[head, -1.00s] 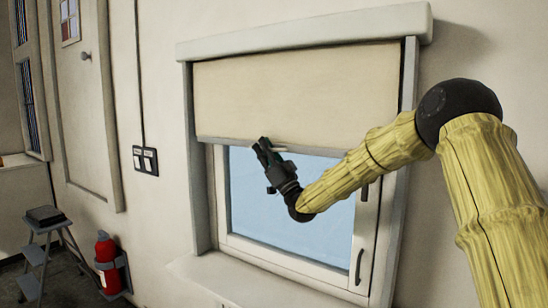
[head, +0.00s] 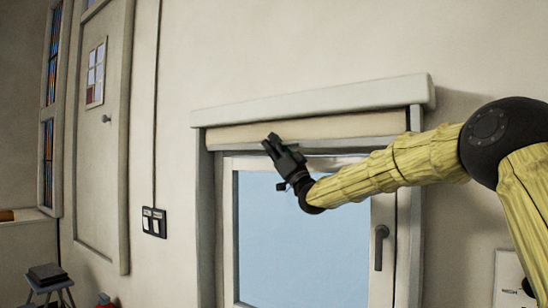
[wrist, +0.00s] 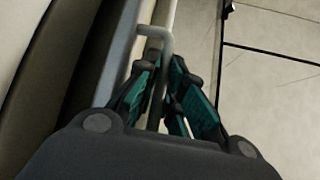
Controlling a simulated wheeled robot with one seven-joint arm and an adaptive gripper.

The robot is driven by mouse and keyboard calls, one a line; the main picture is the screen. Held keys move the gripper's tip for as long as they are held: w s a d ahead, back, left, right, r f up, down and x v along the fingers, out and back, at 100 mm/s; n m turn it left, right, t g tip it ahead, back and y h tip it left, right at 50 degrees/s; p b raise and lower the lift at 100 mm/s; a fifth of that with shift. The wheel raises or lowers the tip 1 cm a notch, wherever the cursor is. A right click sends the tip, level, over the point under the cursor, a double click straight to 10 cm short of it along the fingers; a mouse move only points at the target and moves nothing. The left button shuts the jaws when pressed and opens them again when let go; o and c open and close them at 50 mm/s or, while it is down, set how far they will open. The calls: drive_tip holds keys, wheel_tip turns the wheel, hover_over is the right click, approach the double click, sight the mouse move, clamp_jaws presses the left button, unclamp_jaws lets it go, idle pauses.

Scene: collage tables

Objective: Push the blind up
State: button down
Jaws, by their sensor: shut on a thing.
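The cream blind (head: 345,127) is mostly rolled up; only a narrow strip shows under the white box (head: 310,104) above the window. My gripper (head: 270,142) is at the blind's bottom edge, left of its middle. In the wrist view, my gripper (wrist: 160,58) is shut on a thin grey hooked handle (wrist: 158,80), which stands between its green-padded fingers. The fingers partly hide the handle. A pale bar runs beside it.
The window (head: 295,235) below the blind is uncovered, with its dark handle (head: 380,246) at the right. Light switches (head: 154,222) are on the wall at left. A step stool (head: 48,280) stands at the lower left.

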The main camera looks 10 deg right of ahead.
drive_tip(key=shift+r, duration=0.2)
drive_tip(key=c, duration=1.8)
unclamp_jaws()
drive_tip(key=shift+f, duration=0.1)
drive_tip(key=v, duration=1.2)
